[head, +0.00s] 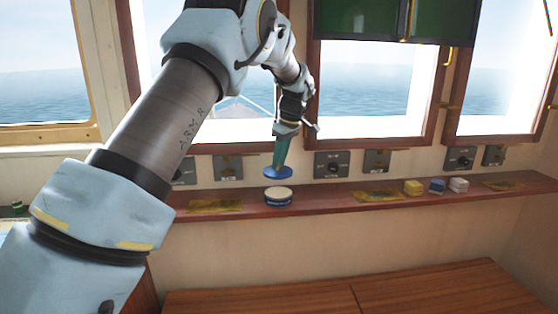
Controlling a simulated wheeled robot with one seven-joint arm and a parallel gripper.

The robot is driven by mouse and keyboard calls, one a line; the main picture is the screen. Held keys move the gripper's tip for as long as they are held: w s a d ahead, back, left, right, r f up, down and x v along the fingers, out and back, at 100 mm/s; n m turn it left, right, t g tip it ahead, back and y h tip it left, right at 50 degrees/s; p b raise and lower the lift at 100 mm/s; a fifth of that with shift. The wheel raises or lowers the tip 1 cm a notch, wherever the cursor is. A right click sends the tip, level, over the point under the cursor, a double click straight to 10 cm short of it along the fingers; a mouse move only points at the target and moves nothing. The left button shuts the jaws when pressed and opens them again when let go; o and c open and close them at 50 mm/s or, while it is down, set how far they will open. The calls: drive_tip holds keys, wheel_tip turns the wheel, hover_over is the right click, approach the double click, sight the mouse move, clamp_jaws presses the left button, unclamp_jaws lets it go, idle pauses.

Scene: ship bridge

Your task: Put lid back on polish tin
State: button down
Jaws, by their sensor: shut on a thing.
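The polish tin (278,197) stands upright on the narrow wooden shelf below the windows. It is dark blue with a pale, cream-coloured top, and its lid is off. My gripper (281,155) points down above the tin, shut on the blue round lid (279,172). The lid is roughly level and appears a little above the tin, with a small gap between them. The fingertips are small in view, and their exact contact with the lid is hard to make out.
The shelf (335,200) also bears a yellowish cloth (215,205), another cloth (379,195), a yellow block (413,187), a blue block (437,185) and a pale block (459,185). Switch panels (331,164) line the wall behind. A wooden surface (400,292) lies below.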

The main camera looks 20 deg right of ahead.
sight(281, 171)
drive_tip(key=shift+f+b, duration=1.8)
drive_tip(key=shift+f, duration=1.15)
drive_tip(key=shift+s+r, duration=0.1)
drive_tip(key=shift+f+p, duration=0.2)
drive_tip(key=shift+p, duration=0.1)
idle(0.3)
drive_tip(key=c, duration=0.6)
unclamp_jaws()
drive_tip(key=shift+c, duration=0.2)
drive_tip(key=shift+o, duration=0.4)
drive_tip(key=o, duration=0.4)
